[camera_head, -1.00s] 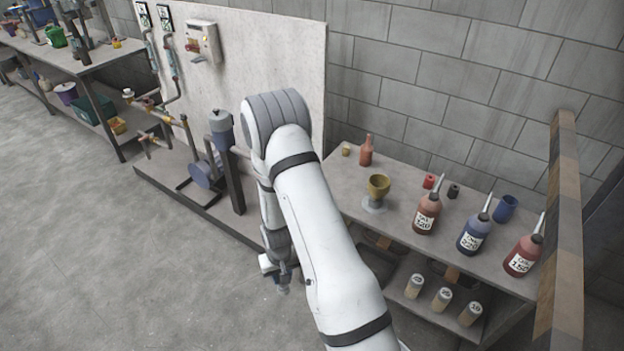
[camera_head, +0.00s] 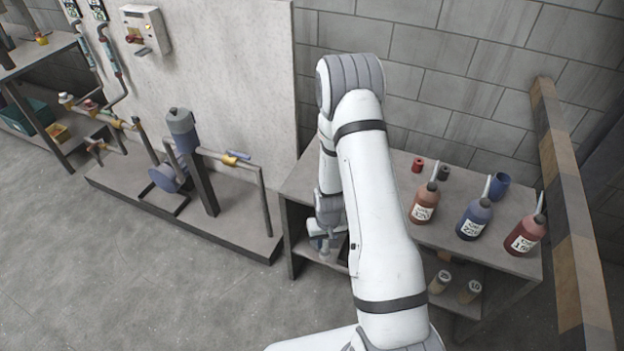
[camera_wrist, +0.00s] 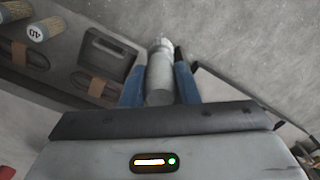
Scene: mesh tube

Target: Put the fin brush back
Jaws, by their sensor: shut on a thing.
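My gripper (camera_head: 325,243) hangs low at the left end of the bench, in front of its lower shelf, partly hidden by my arm. In the wrist view its blue fingers (camera_wrist: 159,72) are shut on both sides of a grey cylinder with a paler far end, apparently the fin brush (camera_wrist: 160,80). No bristles can be made out. It is held clear of the shelf. A dark recessed tray (camera_wrist: 113,47) lies left of it, with a brown oval piece (camera_wrist: 97,86) beside it.
Labelled cartridges (camera_wrist: 37,31) stand on the lower shelf. Bottles (camera_head: 424,204) and a blue cup (camera_head: 499,186) stand on the bench top (camera_head: 407,163). A pump rig (camera_head: 181,150) stands left of the bench. The floor (camera_head: 130,270) in front is clear.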

